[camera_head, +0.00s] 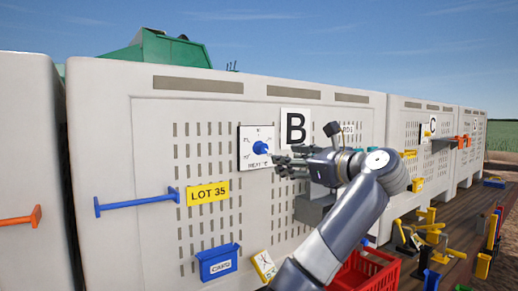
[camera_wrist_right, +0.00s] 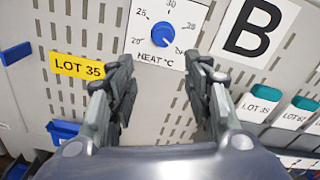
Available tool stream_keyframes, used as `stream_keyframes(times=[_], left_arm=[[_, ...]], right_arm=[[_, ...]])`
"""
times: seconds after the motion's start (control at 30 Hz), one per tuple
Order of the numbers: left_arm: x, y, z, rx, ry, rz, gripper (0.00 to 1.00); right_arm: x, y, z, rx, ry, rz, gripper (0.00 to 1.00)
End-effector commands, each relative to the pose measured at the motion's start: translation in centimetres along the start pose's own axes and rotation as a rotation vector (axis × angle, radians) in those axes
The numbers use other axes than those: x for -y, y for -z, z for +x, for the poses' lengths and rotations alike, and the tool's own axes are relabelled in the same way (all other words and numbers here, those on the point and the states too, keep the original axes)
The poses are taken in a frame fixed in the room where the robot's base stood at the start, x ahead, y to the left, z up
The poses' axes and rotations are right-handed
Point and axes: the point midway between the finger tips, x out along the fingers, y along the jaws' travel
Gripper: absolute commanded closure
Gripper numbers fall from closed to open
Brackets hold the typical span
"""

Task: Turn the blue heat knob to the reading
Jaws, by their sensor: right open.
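The blue heat knob (camera_head: 260,148) sits on a white dial plate (camera_head: 245,160) marked HEAT on the grey panel. In the right wrist view the knob (camera_wrist_right: 163,36) is round, and its pointer seems to face lower right. The plate (camera_wrist_right: 136,52) shows 20, 25 and 30; the marks on the right are hard to read. My right gripper (camera_head: 284,166) is open and empty, just right of and below the knob in the head view. In the wrist view its fingers (camera_wrist_right: 160,64) stand either side below the knob, apart from it. My left gripper is not in view.
A yellow LOT 35 label (camera_head: 208,194), a blue bar handle (camera_head: 137,203) and a blue card box (camera_head: 218,262) are on the panel. A B sign (camera_head: 295,128) is right of the dial. A red crate (camera_head: 378,272) and several coloured tools stand lower right.

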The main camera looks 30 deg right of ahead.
Motion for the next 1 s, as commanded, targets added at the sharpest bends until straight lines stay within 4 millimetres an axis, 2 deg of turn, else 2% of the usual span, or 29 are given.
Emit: stream_keyframes(times=[0.03,0.17,0.27,0.6,0.7,0.83,1.0], left_arm=[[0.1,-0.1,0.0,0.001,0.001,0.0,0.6],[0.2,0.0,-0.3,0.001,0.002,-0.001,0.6],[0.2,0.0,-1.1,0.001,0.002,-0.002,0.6],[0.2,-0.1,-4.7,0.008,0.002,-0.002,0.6],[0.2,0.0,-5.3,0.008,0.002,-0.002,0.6],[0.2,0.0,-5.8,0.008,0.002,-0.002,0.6],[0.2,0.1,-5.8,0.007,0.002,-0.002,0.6]], right_arm=[[0.3,-0.8,-0.3,0.021,-0.002,0.032,0.54],[0.6,-1.8,-0.1,0.04,-0.008,0.072,0.54],[0.6,-2.0,1.0,0.039,-0.01,0.075,0.54],[0.6,-2.4,7.4,0.038,-0.01,0.073,0.54],[0.6,-2.3,8.8,0.038,-0.009,0.072,0.54],[0.6,-2.2,9.9,0.038,-0.007,0.072,0.54],[0.6,-2.1,10.3,0.04,-0.006,0.071,0.54]])
